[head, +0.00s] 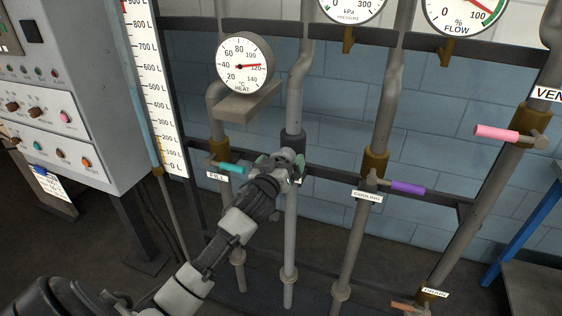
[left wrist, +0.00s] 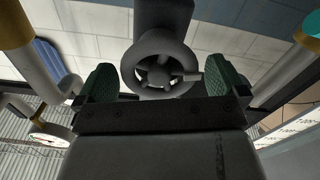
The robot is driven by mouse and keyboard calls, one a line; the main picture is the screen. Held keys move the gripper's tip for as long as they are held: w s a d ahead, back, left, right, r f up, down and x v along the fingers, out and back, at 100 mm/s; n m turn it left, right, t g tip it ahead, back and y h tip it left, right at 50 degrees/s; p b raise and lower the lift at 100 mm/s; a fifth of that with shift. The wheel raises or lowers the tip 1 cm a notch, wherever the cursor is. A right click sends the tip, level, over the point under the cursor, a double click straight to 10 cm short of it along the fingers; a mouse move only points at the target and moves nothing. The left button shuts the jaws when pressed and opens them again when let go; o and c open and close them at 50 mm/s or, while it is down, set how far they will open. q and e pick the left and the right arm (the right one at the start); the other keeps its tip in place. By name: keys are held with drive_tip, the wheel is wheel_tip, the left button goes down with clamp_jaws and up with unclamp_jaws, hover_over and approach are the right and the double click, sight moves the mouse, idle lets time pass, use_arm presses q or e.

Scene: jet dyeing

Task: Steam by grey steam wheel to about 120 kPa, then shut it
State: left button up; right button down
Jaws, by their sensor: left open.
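The grey steam wheel (left wrist: 157,75), round and spoked with a small knob on its right, is in front of the left wrist camera. My left gripper (head: 284,163) is at the wheel, its green-padded fingers open on either side of it. I cannot tell whether they touch the rim. In the head view the gripper mostly hides the wheel, below a dark grey valve body (head: 292,139). The pressure gauge (head: 350,8) is cut off at the top edge; 0, 300 and kPa show, but no needle. My right gripper is not in view.
A teal fill handle (head: 231,168) is just left of my gripper. A purple cooling handle (head: 407,187) and a pink vent handle (head: 497,133) are to the right. The heat gauge (head: 244,64) reads near 120 °C. A control cabinet (head: 83,100) stands left.

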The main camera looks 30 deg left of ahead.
use_arm(q)
drive_tip(key=c, duration=0.9)
drive_tip(key=shift+m, duration=0.3)
drive_tip(key=m+p, duration=0.1)
drive_tip(key=m, duration=0.2)
drive_tip(key=shift+d+r+m+p, duration=0.1)
drive_tip(key=shift+m+p, duration=0.2)
drive_tip(key=shift+m, duration=0.1)
drive_tip(key=m+p, duration=0.1)
drive_tip(key=m, duration=0.4)
drive_tip(key=shift+w+d, duration=0.1)
drive_tip(key=m+p, duration=0.1)
drive_tip(key=m, duration=0.5)
drive_tip(key=shift+d+p, duration=0.1)
drive_tip(key=shift+p, duration=0.2)
drive_tip(key=m, duration=0.3)
drive_tip(key=m+p, duration=0.1)
drive_tip(key=m, duration=0.1)
drive_tip(key=shift+f+m, duration=0.3)
drive_tip(key=shift+f, duration=0.05)
